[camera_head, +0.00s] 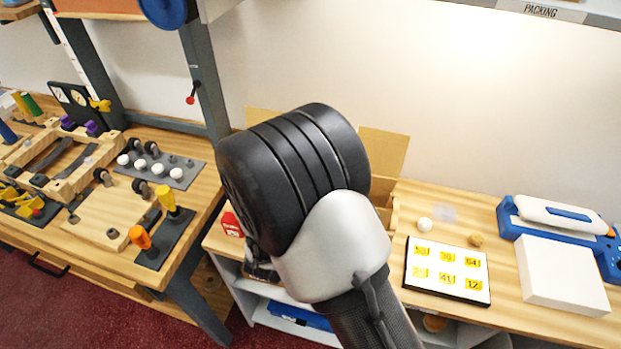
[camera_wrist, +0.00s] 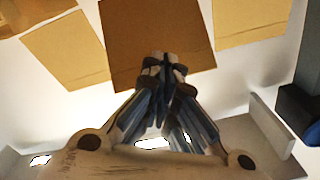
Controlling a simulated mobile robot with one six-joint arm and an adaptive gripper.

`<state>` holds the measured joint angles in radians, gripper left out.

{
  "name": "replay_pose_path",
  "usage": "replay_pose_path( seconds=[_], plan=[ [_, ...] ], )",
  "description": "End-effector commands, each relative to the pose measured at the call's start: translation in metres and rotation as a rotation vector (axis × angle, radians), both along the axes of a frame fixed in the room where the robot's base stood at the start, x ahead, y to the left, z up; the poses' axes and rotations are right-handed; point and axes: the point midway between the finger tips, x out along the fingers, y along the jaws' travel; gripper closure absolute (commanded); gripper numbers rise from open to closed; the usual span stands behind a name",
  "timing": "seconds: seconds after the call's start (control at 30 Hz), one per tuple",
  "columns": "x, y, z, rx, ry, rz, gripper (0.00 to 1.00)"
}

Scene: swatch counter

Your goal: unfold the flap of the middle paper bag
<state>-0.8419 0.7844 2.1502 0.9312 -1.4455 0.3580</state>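In the wrist view three flat brown paper pieces, which look like the paper bags, lie on a pale surface. The middle bag (camera_wrist: 155,28) is darker than the left bag (camera_wrist: 65,48) and the right bag (camera_wrist: 250,18). A faint crease runs across each near its lower edge. My gripper (camera_wrist: 164,66) has its fingertips drawn together over the lower edge of the middle bag. I see no paper between them, and cannot tell whether they touch it. In the head view my arm hides the gripper and the bags.
In the head view an open cardboard box (camera_head: 384,150) stands behind my arm. A number card (camera_head: 447,296), a white block (camera_head: 563,275) and a blue-and-white device (camera_head: 560,216) are on the right counter. A workbench with a wooden frame (camera_head: 62,188) and tools is at left.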

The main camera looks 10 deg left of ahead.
Motion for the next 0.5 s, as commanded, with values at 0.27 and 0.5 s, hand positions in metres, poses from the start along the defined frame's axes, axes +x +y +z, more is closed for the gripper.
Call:
replay_pose_path(
  seconds=[0.27,0.5],
  plan=[
    [0.014,-0.001,0.014,0.001,-0.002,-0.001,1.0],
    [0.019,-0.002,0.016,0.002,-0.001,-0.001,1.0]
  ],
)
